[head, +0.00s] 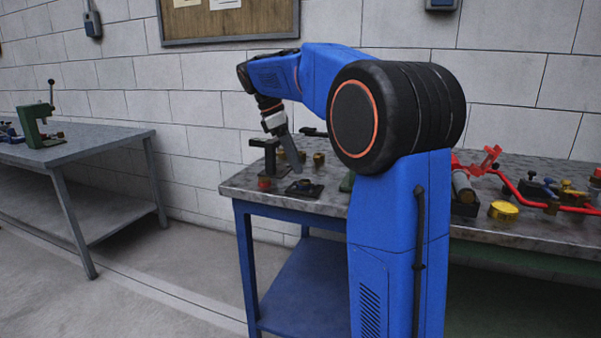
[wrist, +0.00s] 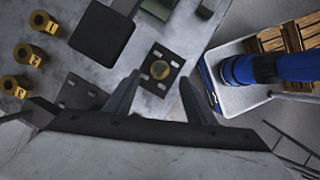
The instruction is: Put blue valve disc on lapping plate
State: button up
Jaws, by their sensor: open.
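My gripper (head: 294,158) hangs over the left end of the blue-legged bench, pointing down. Its two fingers are apart in the wrist view (wrist: 159,98), with nothing between the tips. Just beyond them lies a dark square plate with holes (wrist: 150,83), bearing a round brass-coloured piece (wrist: 160,69) at its centre. This plate also shows in the head view (head: 303,191), with a small piece on top. I cannot make out a blue valve disc for certain in either view. Which piece is the lapping plate is not clear to me.
A red piece (head: 264,184) sits near the bench's left edge. Red pipework (head: 510,182) fills the right.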

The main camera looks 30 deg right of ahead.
jog(key=v, duration=0.6)
jog(key=s+a+f+m+t+y, duration=0.1)
jog(key=s+a+f+m+t, duration=0.25)
jog(key=s, duration=0.55)
jog(key=s+a+f+m+t+y, duration=0.1)
jog(key=s+a+f+m, duration=0.25)
jog(key=s+f, duration=0.45)
jog(key=s+a+f+m+t+y, duration=0.1)
jog(key=s+a+f+m, duration=0.1)
jog(key=s+f, duration=0.5)
jog(key=s+a+f+m+t, duration=0.1)
jog(key=s+a+f+m, duration=0.2)
jog(key=s+f, duration=0.4)
jog(key=shift+s+y, duration=0.4)
jog(key=shift+s, duration=0.55)
